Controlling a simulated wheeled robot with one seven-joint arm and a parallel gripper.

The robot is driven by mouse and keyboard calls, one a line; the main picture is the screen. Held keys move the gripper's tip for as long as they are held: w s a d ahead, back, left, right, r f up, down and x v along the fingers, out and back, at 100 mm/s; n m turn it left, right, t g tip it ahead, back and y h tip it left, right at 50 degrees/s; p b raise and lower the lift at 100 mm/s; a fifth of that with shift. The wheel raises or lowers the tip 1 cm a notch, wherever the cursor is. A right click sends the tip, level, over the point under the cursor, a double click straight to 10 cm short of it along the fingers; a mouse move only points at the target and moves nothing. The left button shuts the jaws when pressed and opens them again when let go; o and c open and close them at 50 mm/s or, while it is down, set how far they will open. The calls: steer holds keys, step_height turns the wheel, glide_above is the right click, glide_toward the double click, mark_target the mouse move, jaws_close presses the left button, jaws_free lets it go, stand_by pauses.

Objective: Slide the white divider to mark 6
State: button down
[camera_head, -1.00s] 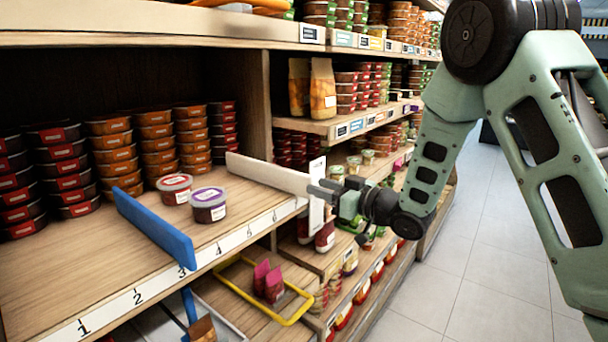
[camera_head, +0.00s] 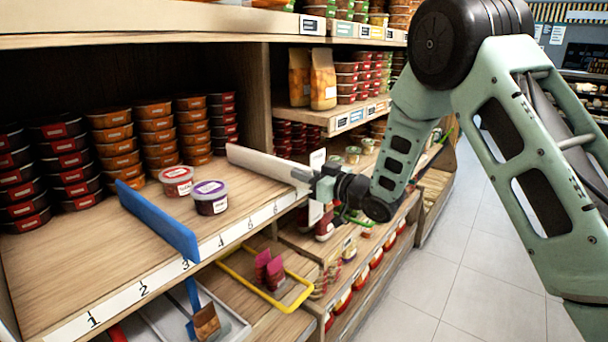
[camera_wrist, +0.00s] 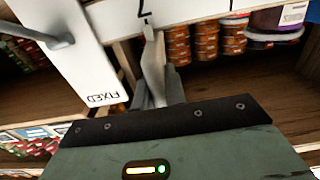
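The white divider (camera_head: 265,165) stands upright on the shelf, its front end near the last mark at the right. The number strip (camera_head: 143,290) runs along the shelf's front edge; mark 6 (camera_head: 276,208) is just left of the divider's front end. My gripper (camera_head: 302,178) is at that front end, its fingers looking open and spread to either side of the divider. The wrist view also shows the divider's edge (camera_wrist: 152,55) between the grey fingers (camera_wrist: 157,90); whether they touch it is hard to see.
A blue divider (camera_head: 160,220) stands near mark 3. A red-lidded tub (camera_head: 177,182) and a purple-lidded tub (camera_head: 210,198) stand between the dividers. Stacked tubs (camera_head: 115,140) fill the back. A white panel marked FIXED (camera_wrist: 85,65) is beside my gripper. The shelf right of the blue divider's front is clear.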

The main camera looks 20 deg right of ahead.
steer(key=s+a+b, duration=0.4)
steer(key=a, duration=0.2)
steer(key=shift+s+a, duration=0.25)
steer(key=shift+s, duration=0.1)
steer(key=c, duration=1.4)
jaws_free()
steer(key=shift+c, duration=0.2)
